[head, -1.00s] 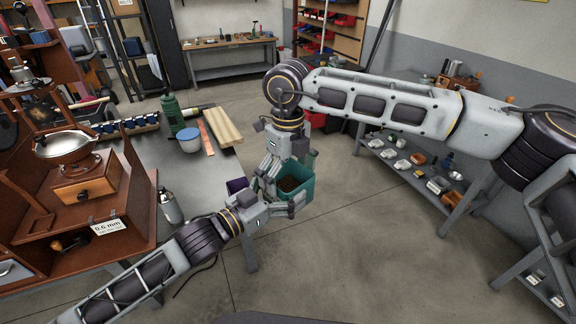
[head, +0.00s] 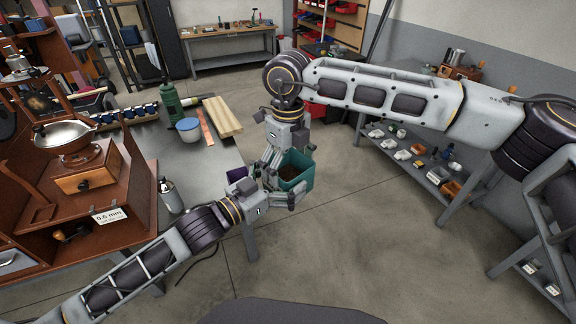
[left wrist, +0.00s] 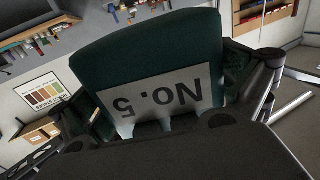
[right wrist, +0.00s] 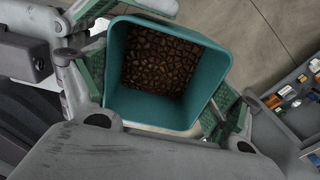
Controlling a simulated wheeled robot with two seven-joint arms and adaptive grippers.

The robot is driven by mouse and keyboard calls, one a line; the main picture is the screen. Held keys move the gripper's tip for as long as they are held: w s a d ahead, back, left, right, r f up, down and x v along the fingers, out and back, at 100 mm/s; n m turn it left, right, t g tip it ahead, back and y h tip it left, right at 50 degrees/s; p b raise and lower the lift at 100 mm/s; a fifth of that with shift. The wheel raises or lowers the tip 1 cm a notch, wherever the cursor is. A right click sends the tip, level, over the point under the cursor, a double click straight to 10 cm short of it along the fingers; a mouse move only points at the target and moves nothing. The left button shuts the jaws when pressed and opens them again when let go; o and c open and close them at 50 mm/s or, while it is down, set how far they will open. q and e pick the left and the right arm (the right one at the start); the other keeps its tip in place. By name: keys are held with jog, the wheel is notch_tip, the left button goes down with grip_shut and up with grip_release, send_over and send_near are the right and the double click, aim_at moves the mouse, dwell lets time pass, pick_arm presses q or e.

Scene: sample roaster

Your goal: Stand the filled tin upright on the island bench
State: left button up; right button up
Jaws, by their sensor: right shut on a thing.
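The teal square tin (head: 297,168) is open at the top and stands about upright in the air, just right of the island bench (head: 215,160). The right wrist view shows dark brown beans inside the tin (right wrist: 118,70). My right gripper (head: 285,160) is shut on it, with green pads at its sides. My left gripper (head: 283,192) is just below, its fingers on either side of the tin. In the left wrist view the "No. 5" label on the tin (left wrist: 150,50) looks upside down, and a gap shows by the right pad, so this gripper looks open.
A shelf (head: 420,165) with small items stands right.

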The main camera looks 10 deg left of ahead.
pick_arm(q)
jog(key=shift+f, duration=0.1)
jog(key=w+a+f+n+g+y, duration=0.1)
jog(key=w+a+f+y, duration=0.15)
jog(key=a+f, duration=0.75)
jog(key=w+a+f+n+g+y, duration=0.1)
jog(key=a+f+y, duration=0.3)
jog(key=f, duration=1.2)
jog(key=w+a+f+n+y, duration=0.1)
jog(key=w+a+f+y, duration=0.15)
jog(key=a+f, duration=0.75)
jog(key=s+a+f+n+g+y, duration=0.1)
jog(key=s+a+f+g, duration=0.1)
jog(key=s+f, duration=0.65)
jog(key=s+a+f+g+y, duration=0.15)
jog(key=s+f, duration=0.35)
jog(key=f, duration=0.7)
jog(key=s+a+f+n+g+y, duration=0.1)
jog(key=s+a+f+g, duration=0.1)
jog(key=s+f, duration=0.65)
jog(key=s+d+f+g, duration=0.1)
jog(key=s+f+g, duration=0.1)
jog(key=s+f, duration=0.4)
jog(key=s+d+f+g, duration=0.2)
jog(key=s+f, duration=0.4)
jog(key=s, duration=1.1)
jog(key=shift+d+f+g, duration=0.2)
jog(key=shift+d+g, duration=0.1)
jog(key=shift+g, duration=0.15)
